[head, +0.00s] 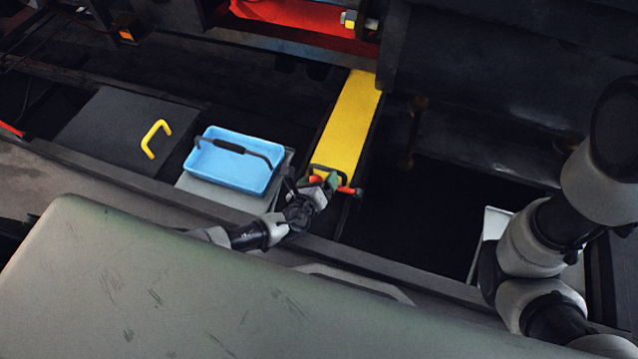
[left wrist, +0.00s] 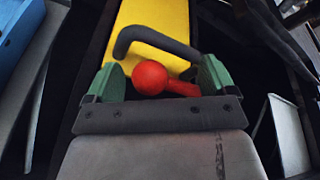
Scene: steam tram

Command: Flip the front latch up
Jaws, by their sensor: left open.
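A red ball-ended lever, which looks like the front latch (head: 345,190), sits at the near end of a long yellow panel (head: 352,115). In the left wrist view the latch's red ball (left wrist: 150,77) shows between the green fingertips of my left gripper (left wrist: 158,82), with its red bar running right. My left gripper also shows in the head view (head: 323,183) at the panel's near end. It is open, and I cannot tell whether a finger touches the latch. A dark curved handle (left wrist: 160,38) stands just beyond the ball. My right gripper is out of view.
A blue tray (head: 228,180) with a dark handle lies left of the yellow panel. A dark lid (head: 105,130) with a yellow handle (head: 153,138) is farther left. A dark recess (head: 420,215) opens to the right. A long rail (head: 130,187) runs along the near side.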

